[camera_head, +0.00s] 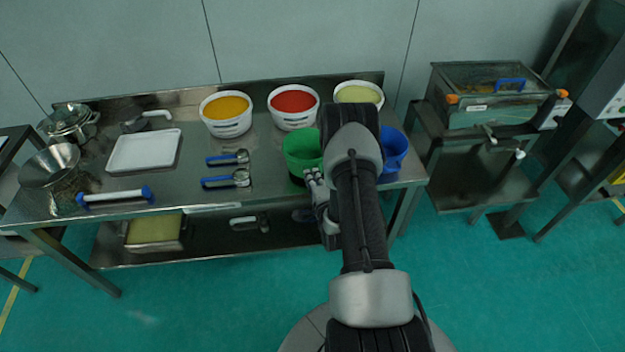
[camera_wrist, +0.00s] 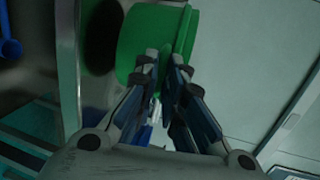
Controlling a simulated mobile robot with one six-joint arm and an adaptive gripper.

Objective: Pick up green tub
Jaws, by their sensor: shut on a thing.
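The green tub (camera_head: 300,148) is at the front right of the steel table, partly hidden by my arm and fingers in the head view. My gripper (camera_head: 313,177) is at its front side. In the wrist view the green tub (camera_wrist: 150,38) fills the upper middle, and my gripper (camera_wrist: 168,62) is shut on its wall, with the rim between the fingertips. A dark shadow lies beside the tub's base on the steel. I cannot tell for sure whether the tub touches the table.
A blue tub (camera_head: 393,150) stands close to the right, partly behind my arm. White tubs with orange (camera_head: 228,113), red (camera_head: 294,106) and pale yellow contents (camera_head: 359,93) stand behind. Blue-handled scoops (camera_head: 228,179) lie to the left. The steel table (camera_head: 250,135) has bare room between.

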